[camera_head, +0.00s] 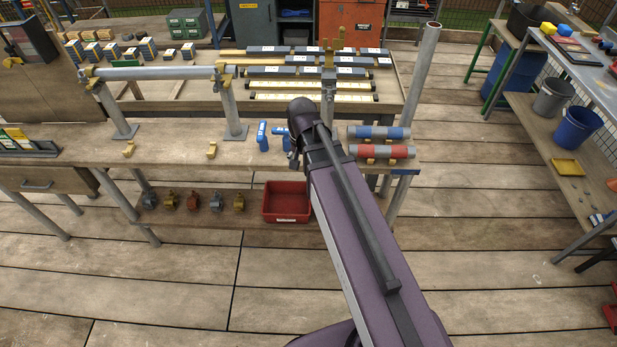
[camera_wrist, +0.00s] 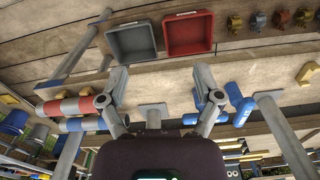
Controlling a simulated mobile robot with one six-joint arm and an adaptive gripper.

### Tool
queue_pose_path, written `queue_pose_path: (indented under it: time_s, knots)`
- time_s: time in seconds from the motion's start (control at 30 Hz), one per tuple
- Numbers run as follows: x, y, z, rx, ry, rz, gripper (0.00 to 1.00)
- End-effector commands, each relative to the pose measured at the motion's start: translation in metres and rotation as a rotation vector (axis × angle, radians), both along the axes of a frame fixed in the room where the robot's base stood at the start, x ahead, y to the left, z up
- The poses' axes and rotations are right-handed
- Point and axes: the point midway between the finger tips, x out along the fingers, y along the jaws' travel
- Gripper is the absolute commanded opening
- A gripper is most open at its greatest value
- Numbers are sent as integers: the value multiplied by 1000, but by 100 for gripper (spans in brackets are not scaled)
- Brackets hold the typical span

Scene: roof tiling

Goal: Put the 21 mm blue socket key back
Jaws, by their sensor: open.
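A blue upright piece (camera_head: 262,136) stands on the workbench left of my arm in the head view. A second blue piece (camera_head: 281,135) beside it is partly hidden by my arm. The wrist view shows a blue piece (camera_wrist: 241,106) right of my gripper, and more blue behind the right finger. I cannot read a 21 mm marking or tell which is the socket key. My gripper (camera_wrist: 160,76) is open in the wrist view, its fingers spread wide with nothing visible held between them. In the head view its fingers are hidden behind my arm.
Blue-banded (camera_head: 378,132) and red-banded (camera_head: 383,152) grey cylinders lie right of my arm. A red tray (camera_head: 287,216) sits on the lower shelf; a grey tray (camera_wrist: 131,58) is beside it in the wrist view. Posts carry a rail (camera_head: 155,73) left. A tall pole (camera_head: 421,75) stands right.

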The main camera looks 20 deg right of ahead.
Motion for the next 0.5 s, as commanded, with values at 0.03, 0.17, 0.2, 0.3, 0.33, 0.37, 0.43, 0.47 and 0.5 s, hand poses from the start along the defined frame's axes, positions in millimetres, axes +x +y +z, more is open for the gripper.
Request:
queue_pose_path:
  time_s: [0.03,0.17,0.2,0.3,0.33,0.37,0.43,0.47,0.5]
  knots:
    - [-17,0,0,0,0,70,83]
    - [-39,0,0,0,0,247,83]
    - [-45,0,0,0,0,290,83]
    - [-54,0,0,0,0,375,83]
    - [-56,0,0,0,0,393,83]
    - [-58,0,0,0,0,407,83]
    - [-60,0,0,0,0,431,83]
    - [-60,0,0,0,0,436,83]
    - [-60,0,0,0,0,441,83]
